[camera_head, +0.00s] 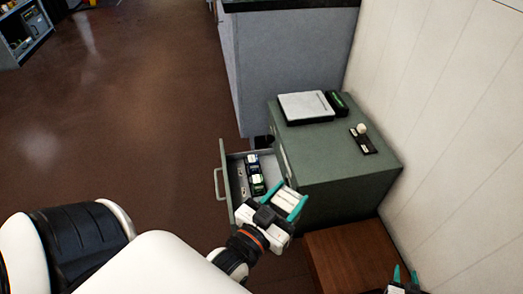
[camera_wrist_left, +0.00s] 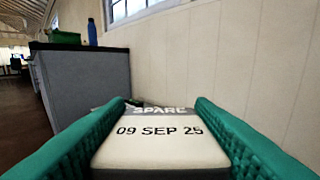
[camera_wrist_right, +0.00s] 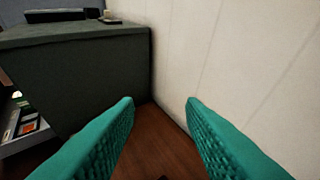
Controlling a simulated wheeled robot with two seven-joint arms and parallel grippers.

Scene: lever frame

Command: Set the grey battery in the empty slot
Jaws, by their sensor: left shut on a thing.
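My left gripper (camera_head: 285,200) is shut on a pale block, the grey battery (camera_head: 287,204), above the front right corner of an open drawer. In the left wrist view, the battery (camera_wrist_left: 160,145) sits between the teal fingers, its off-white face reading "SPARE" and "09 SEP 25". The drawer (camera_head: 237,205) holds a row of dark blocks with small labels (camera_head: 255,174); an empty slot cannot be made out clearly. My right gripper (camera_wrist_right: 160,105) is open and empty; only its tips (camera_head: 405,275) show at the bottom right of the head view.
The drawer belongs to a green-grey cabinet (camera_head: 340,165) against the pale panelled wall (camera_head: 450,110). On its top are a flat white-topped device (camera_head: 305,105), a dark green block (camera_head: 337,102) and a black plate with a white knob (camera_head: 362,139). A brown wooden surface (camera_head: 345,255) lies in front.

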